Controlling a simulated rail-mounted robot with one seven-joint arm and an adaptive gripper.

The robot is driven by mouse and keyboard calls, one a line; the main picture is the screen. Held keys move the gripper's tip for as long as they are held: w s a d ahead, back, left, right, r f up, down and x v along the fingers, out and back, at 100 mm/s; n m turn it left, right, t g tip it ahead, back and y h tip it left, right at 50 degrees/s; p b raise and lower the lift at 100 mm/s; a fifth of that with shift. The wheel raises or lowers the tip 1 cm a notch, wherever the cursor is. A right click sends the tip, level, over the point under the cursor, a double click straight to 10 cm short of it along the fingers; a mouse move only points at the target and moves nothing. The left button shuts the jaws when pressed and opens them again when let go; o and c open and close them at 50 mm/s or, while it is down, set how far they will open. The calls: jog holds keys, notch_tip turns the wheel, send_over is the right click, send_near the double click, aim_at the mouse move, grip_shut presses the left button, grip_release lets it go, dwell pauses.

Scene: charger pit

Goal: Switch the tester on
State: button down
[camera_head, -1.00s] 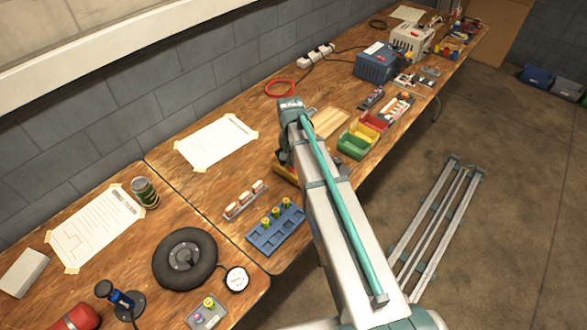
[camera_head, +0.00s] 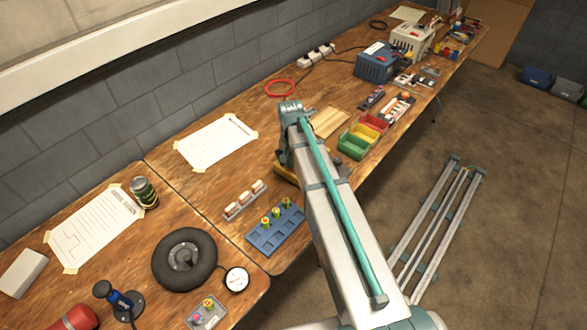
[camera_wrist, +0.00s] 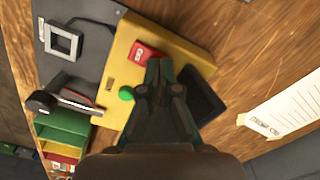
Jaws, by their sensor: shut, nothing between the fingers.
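The tester appears to be the yellow unit (camera_wrist: 122,55) in the wrist view. It carries a red labelled part (camera_wrist: 145,52), whose lettering is too small to read surely, a round green part (camera_wrist: 127,93) and a dark panel (camera_wrist: 207,97) partly behind my fingers. My gripper (camera_wrist: 157,70) is shut and empty, its fingertips over the yellow face just beside the red part. I cannot tell whether they touch it. In the head view a yellow edge of the tester (camera_head: 286,173) shows beside my arm, which hides most of it; the fingers are hidden there.
A grey plate (camera_wrist: 90,22) with a square frame and a slotted part adjoins the yellow unit. Green, yellow and red bins (camera_head: 354,146), a wooden board (camera_head: 329,122) and a blue rack (camera_head: 272,231) stand around my arm. A taped paper (camera_head: 214,143) lies toward the wall.

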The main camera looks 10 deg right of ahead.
jog(key=shift+f, duration=0.3)
jog(key=shift+r, duration=0.1)
jog(key=shift+r+p, duration=2.1)
jog(key=shift+r, duration=1.35)
